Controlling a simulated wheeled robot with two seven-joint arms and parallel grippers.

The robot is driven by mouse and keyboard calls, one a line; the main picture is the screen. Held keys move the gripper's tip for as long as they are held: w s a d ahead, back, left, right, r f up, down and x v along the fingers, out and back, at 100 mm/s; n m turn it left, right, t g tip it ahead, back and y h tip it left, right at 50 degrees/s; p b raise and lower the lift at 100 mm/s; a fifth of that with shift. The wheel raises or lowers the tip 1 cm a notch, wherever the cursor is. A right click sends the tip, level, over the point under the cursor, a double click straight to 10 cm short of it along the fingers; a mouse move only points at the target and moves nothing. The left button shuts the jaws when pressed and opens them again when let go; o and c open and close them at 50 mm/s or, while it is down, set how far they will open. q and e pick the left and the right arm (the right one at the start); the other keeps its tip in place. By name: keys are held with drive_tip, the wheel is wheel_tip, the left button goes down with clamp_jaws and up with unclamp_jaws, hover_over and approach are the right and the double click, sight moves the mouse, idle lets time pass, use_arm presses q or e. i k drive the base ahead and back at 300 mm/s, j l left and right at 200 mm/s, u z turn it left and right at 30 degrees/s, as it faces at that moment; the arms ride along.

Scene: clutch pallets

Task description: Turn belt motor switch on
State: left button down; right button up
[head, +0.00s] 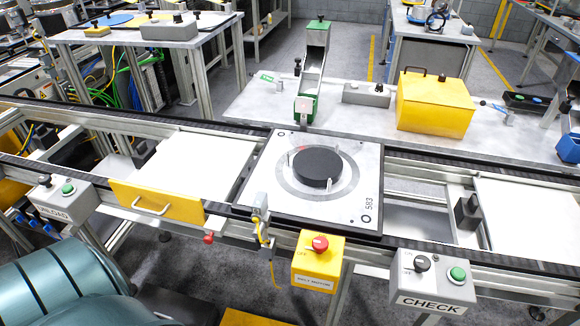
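The belt motor switch is a yellow box (331,268) on the front rail of the conveyor, just right of the picture's middle. A red knob (320,243) sits on its top face, with small lettering beside it. A white label (313,282) on its front appears to read BELT MOTOR. The knob's exact setting is too small to tell. Neither my left nor my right gripper is in view, and nothing touches the switch.
Behind the switch, a pallet (260,206) with a black disc (317,166) sits on the conveyor. A grey CHECK box (434,281) is to the right. A grey box with a green button (68,188) and a yellow handled panel (155,205) are left. A cable hangs beside the switch.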

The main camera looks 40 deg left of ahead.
sight(320, 244)
drive_tip(key=u, duration=0.9)
